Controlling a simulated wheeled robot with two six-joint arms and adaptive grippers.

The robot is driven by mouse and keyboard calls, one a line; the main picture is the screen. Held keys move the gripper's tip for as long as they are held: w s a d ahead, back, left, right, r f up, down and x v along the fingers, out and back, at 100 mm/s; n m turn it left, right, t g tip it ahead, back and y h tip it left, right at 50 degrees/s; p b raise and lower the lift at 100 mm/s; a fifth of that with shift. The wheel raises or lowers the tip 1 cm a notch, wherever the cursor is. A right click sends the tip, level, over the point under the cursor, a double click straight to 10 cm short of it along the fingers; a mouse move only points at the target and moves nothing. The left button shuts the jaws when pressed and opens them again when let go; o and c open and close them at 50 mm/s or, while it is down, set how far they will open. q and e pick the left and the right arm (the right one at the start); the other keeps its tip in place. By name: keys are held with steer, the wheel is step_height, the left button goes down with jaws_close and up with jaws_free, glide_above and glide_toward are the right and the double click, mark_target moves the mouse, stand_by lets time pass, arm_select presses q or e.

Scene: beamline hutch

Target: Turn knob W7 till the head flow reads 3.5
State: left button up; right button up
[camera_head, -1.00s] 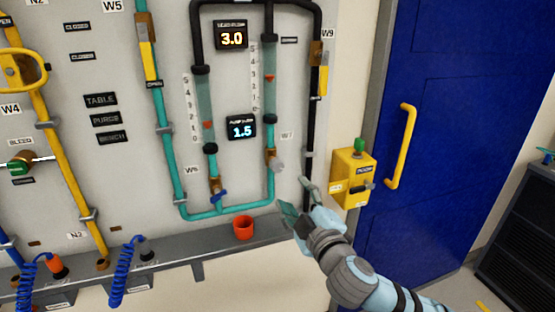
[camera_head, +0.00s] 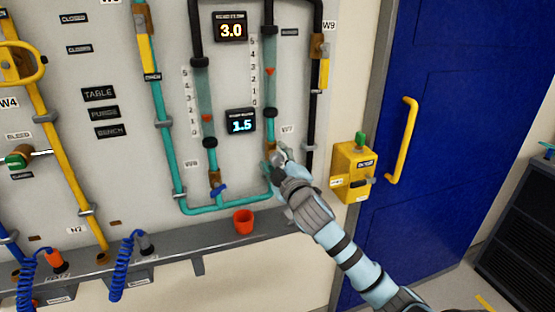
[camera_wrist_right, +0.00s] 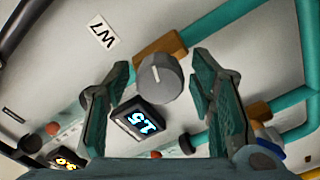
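Knob W7 is a round grey knob on a brass valve body; it shows in the right wrist view (camera_wrist_right: 160,78), between my fingers, and in the head view (camera_head: 278,157) it is partly covered by my gripper. My right gripper (camera_head: 273,165) is at the knob; in the right wrist view (camera_wrist_right: 160,95) its two fingers are open, one on each side, with gaps to the knob. The upper display (camera_head: 231,27) reads 3.0 and the lower display (camera_head: 241,122) reads 1.5. The W7 label (camera_wrist_right: 103,31) is beside the knob. My left gripper is not in view.
A blue-handled valve (camera_head: 219,190) sits left of the knob, with teal pipes around it. A red cup (camera_head: 243,221) stands on the grey ledge (camera_head: 185,247) below. A yellow box (camera_head: 353,172) and blue door (camera_head: 455,120) are to the right.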

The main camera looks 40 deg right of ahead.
steer(key=c, duration=1)
steer(key=m+p, duration=0.1)
steer(key=m, duration=0.2)
steer(key=o, duration=1.2)
steer(key=shift+c, duration=0.2)
steer(key=shift+s, duration=0.1)
steer(key=v, duration=1.2)
